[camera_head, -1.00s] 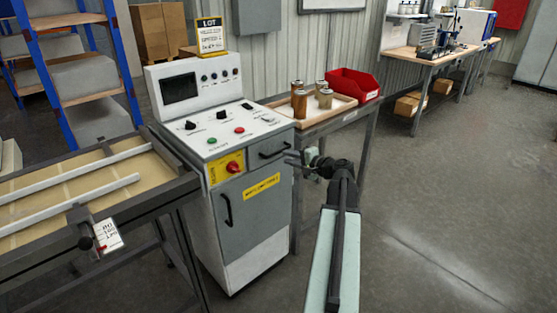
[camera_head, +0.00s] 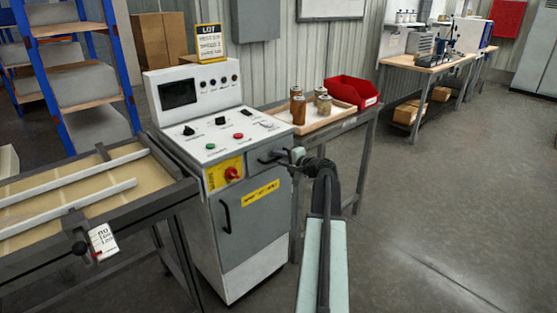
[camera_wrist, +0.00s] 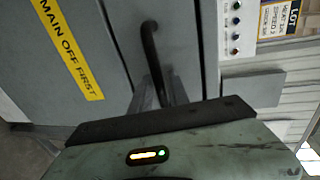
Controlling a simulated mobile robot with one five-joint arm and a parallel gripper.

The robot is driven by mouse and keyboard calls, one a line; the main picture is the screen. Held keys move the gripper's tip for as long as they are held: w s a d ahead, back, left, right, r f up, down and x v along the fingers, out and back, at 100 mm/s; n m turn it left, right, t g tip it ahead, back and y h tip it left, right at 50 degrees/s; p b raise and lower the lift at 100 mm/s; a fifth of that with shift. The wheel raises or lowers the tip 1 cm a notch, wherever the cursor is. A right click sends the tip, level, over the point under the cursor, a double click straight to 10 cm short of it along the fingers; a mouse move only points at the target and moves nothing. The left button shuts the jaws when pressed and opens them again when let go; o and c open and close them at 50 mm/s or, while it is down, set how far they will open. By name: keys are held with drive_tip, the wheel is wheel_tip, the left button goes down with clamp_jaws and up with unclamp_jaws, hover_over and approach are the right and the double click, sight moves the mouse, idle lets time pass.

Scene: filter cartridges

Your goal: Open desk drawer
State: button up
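The grey drawer (camera_head: 283,146) is at the upper right of the white control desk's front, below the sloped panel. It looks closed in the head view. Its dark bar handle (camera_wrist: 152,60) shows in the wrist view, curving down from the drawer front toward my fingers. My gripper (camera_head: 278,155) is at the handle, its arm reaching up from the bottom of the head view. In the wrist view my gripper's fingers (camera_wrist: 163,90) lie on either side of the handle's near part. Whether they press on it cannot be told, and the gripper body hides the handle's lower end.
Below the drawer is a grey door (camera_head: 249,228) with its own handle and a yellow label. A side table on the right holds a wooden tray (camera_head: 335,112) with cartridges and a red bin (camera_head: 353,91). A conveyor-like table (camera_head: 80,235) stands left. Floor at right is clear.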

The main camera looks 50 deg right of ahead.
clamp_jaws()
idle(1.2)
